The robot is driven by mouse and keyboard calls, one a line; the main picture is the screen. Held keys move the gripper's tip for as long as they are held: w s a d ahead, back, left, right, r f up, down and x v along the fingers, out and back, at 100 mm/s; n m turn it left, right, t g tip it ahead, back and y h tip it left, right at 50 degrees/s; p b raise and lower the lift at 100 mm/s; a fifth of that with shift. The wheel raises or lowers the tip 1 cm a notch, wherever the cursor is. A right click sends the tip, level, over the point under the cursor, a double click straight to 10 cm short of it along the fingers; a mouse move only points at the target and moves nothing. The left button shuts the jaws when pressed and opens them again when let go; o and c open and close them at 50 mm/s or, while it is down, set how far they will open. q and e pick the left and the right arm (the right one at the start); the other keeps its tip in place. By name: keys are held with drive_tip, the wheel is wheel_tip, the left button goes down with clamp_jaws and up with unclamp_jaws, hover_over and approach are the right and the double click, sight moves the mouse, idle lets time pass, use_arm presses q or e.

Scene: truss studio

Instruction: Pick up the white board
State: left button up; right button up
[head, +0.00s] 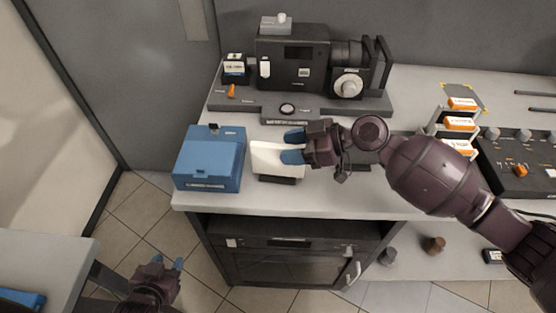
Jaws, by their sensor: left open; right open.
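The white board (270,160) leans in a dark stand (276,179) near the front edge of the grey worktop, just right of a blue box. My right gripper (292,147) reaches in from the right, and its blue fingertips are at the board's right part, one near the top edge and one overlapping the face. It is open, and whether it touches the board cannot be told. My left gripper (166,267) is low at the lower left, open and empty, over the tiled floor and away from the board.
The blue box (209,160) stands close to the board's left. A black camera-like machine (292,62) on a grey base is behind. A rack of orange-labelled cards (459,123) and a control panel with knobs (520,165) are at right. A second table (45,262) is at lower left.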

drive_tip(key=shift+a, duration=0.15)
clamp_jaws()
idle(0.4)
